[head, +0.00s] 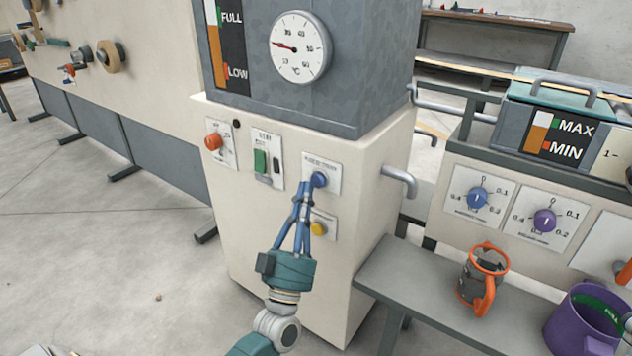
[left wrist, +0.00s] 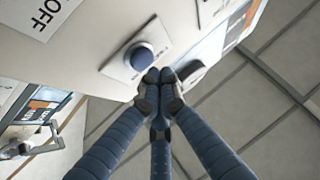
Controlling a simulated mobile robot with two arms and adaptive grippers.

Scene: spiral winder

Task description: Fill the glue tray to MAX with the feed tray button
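The glue tray (head: 518,95) is at the right in the head view. Its gauge (head: 536,132) shows orange fill below and white above; the orange top looks to stand between the MIN and MAX marks. A blue button (head: 320,179) sits on a plate on the front of the cream cabinet; its label is too small to read. My left gripper (head: 308,186) has its fingertips together, just beside the button. In the left wrist view the shut fingertips (left wrist: 160,76) are close to the blue button (left wrist: 142,57), with nothing between them.
A yellow button (head: 318,229) is below the blue one, partly behind my fingers. A green switch (head: 260,162) and red knob (head: 213,142) are to the left. An orange-handled jug (head: 478,276) and purple pot (head: 575,322) stand on the right shelf. A pipe (head: 402,180) sticks out right.

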